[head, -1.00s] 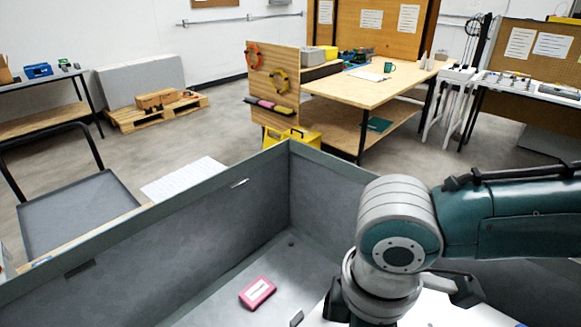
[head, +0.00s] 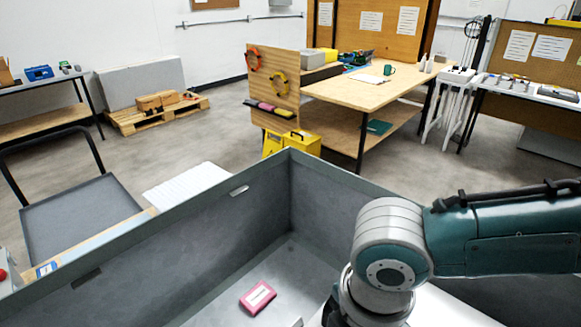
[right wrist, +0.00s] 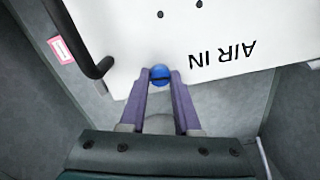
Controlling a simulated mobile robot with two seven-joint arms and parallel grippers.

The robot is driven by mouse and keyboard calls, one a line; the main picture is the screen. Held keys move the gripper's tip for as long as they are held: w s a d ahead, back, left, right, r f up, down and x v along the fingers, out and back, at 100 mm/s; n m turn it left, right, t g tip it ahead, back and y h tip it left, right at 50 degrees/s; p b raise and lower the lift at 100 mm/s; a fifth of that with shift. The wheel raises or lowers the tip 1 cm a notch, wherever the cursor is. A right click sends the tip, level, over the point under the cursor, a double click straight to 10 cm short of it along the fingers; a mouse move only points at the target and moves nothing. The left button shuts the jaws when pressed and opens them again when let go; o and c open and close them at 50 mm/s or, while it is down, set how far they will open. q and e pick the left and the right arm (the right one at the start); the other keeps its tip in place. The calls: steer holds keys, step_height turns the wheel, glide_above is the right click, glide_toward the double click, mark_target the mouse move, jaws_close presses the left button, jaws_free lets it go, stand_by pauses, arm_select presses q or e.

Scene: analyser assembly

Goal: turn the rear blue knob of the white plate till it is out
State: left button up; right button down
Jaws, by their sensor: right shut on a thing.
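The white plate (right wrist: 215,55) fills the upper part of the right wrist view, with upside-down "AIR IN" lettering and small dark holes. A blue knob (right wrist: 160,72) sits at its near edge. My right gripper (right wrist: 160,82) has its two fingers closed on this knob. How far the knob is turned or raised cannot be told. In the head view a bit of the white plate (head: 447,310) shows below my right arm, which hides the knob and fingertips there. My left gripper is not in view.
The plate lies inside a grey walled bin (head: 215,225). A pink box (head: 258,297) lies on the bin floor left of my arm. A black handle (right wrist: 97,68) stands on the plate left of the knob. A workbench (head: 365,90) is farther back.

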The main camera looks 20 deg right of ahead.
steer(key=shift+n, duration=0.7)
steer(key=c, duration=0.6)
jaws_free()
steer(key=shift+r, duration=0.15)
step_height(320, 180, up, 10)
steer(key=shift+p, duration=0.35)
